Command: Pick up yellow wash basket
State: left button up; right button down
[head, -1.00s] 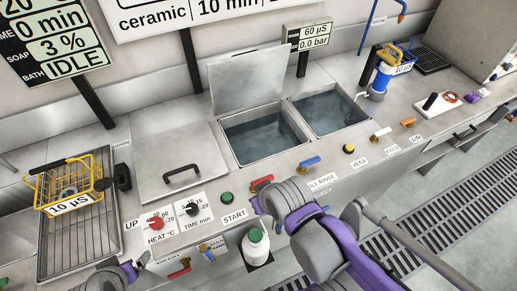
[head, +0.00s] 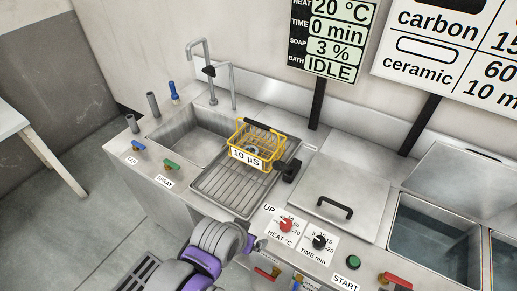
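The yellow wash basket (head: 238,139) is a wire basket with a black-gripped handle and a white "10 µS" label. It sits upright on the slatted metal drain rack (head: 222,188), near the rack's back edge. Something grey and round lies inside it, partly hidden by the wires. My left gripper (head: 257,244) is at the end of the purple and grey arm in the lower middle, in front of the bench and apart from the basket. Its fingers are small and partly hidden, so its opening is unclear. My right gripper is out of view.
A sink (head: 190,132) with a tall tap (head: 208,75) lies left of the rack. A black fitting (head: 290,170) sits at the rack's right edge. A closed lid (head: 340,185) with a black handle and open water baths (head: 430,240) are further right. Knobs line the front edge.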

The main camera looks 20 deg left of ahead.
aim_at(237, 154)
jog(key=j+u, duration=0.65)
jog(key=u, duration=0.25)
jog(key=i+j+u, duration=0.4)
jog(key=u, duration=0.2)
jog(key=j, duration=0.15)
